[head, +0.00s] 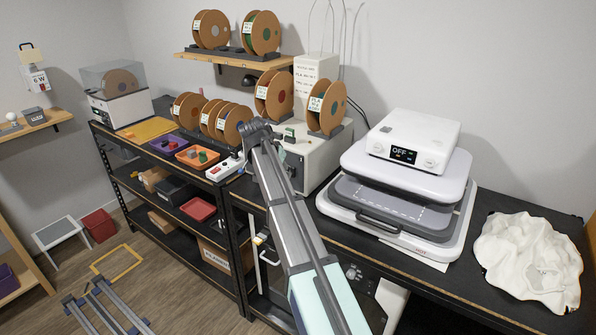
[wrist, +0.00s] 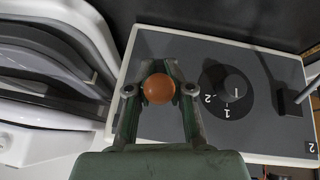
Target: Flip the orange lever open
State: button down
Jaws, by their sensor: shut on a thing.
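The orange lever shows in the wrist view as a round orange knob (wrist: 158,89) over a grey panel with a pale rim (wrist: 225,58). The knob sits between the two fingers of my gripper (wrist: 158,82), which are closed on it from both sides. The lever's stem and pivot are hidden under the knob and fingers, so I cannot tell its angle. In the head view my arm crosses the middle of the picture. The orange knob and my fingertips cannot be made out there.
A dial (wrist: 228,92) marked 1 and 2 and a dark switch (wrist: 288,100) sit right of the knob. A white heat press (head: 405,190) reading OFF stands right of my arm. White cloth (head: 527,262) lies farther right. Filament spools (head: 328,106) stand behind.

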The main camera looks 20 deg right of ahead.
jog(key=shift+w+r, duration=0.1)
jog(key=shift+r, duration=0.05)
jog(key=c, duration=1.3)
grip_release()
jog(key=shift+o, duration=0.2)
jog(key=v, duration=1.2)
